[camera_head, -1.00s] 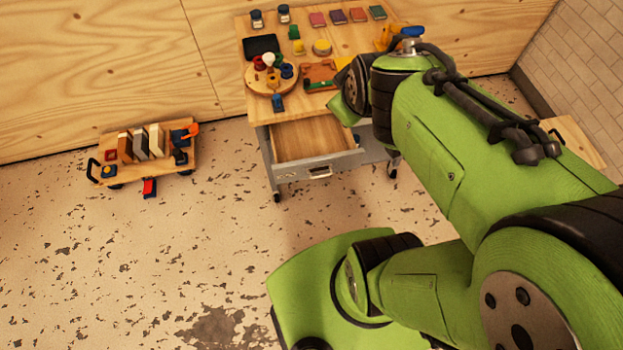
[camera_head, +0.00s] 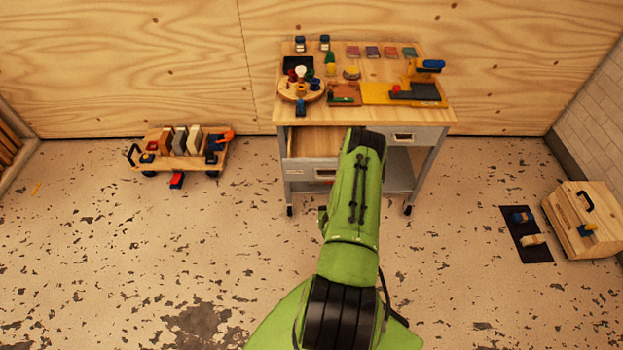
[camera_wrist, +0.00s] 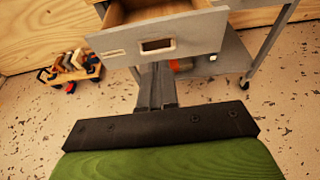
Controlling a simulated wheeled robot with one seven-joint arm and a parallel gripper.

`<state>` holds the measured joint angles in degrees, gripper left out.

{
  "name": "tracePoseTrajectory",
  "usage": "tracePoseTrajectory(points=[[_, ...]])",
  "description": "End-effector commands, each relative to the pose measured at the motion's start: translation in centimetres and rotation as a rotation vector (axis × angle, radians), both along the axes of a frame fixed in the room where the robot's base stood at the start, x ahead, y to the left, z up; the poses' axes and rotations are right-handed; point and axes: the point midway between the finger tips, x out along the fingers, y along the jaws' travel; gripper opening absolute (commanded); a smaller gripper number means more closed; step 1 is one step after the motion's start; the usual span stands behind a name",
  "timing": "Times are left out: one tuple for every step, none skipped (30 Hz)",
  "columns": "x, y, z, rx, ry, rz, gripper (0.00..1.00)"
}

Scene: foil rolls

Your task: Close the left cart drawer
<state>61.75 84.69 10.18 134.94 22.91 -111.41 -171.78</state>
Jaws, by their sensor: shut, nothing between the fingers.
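The cart (camera_head: 440,112) has a wooden top and a grey frame. Its left drawer (camera_head: 299,172) is pulled out, showing a bare wooden inside; my arm covers its right part in the head view. In the wrist view the grey drawer front (camera_wrist: 204,35) and its cut-out handle lie just beyond my gripper (camera_wrist: 158,72). My gripper is shut and empty, pointing at the drawer front below the handle. I cannot tell whether it touches. The fingertips are hidden in the head view. The right drawer (camera_head: 425,135) sits flush in the cart.
Jars, coloured blocks and a round wooden tray (camera_head: 314,96) stand on the cart top. A low wooden trolley (camera_head: 150,166) with tools is at left. A wooden box (camera_head: 580,240) and a dark mat (camera_head: 521,242) lie at right. Floor before the cart is mostly clear.

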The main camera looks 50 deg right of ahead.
Motion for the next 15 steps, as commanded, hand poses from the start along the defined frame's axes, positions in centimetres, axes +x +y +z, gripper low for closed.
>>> tracePoseTrajectory(points=[[0.1,-0.1,-0.2,-0.007,-0.001,0.000,0.00],[0.2,-0.2,-0.3,-0.009,-0.001,0.001,0.00],[0.4,-0.5,-0.4,-0.009,-0.002,0.001,0.00],[0.6,-0.7,-0.6,-0.010,-0.004,0.000,0.00],[0.8,-1.0,-0.8,-0.009,-0.004,0.000,0.00],[1.2,-1.4,-1.0,-0.009,-0.005,0.000,0.00],[1.4,-1.7,-1.2,-0.010,-0.003,0.000,0.00],[1.6,-2.0,-1.3,-0.011,-0.004,-0.001,0.00],[2.0,-2.3,-1.5,-0.009,-0.005,0.001,0.00],[2.3,-2.6,-1.7,-0.009,-0.005,0.002,0.00],[2.5,-2.8,-1.8,-0.007,-0.004,0.001,0.00],[2.8,-3.2,-1.9,-0.008,-0.005,0.002,0.00],[3.0,-3.5,-2.0,-0.009,-0.004,0.001,0.00],[3.2,-3.8,-2.0,-0.009,-0.003,0.000,0.00],[3.6,-4.0,-2.3,-0.008,-0.003,0.004,0.00]])
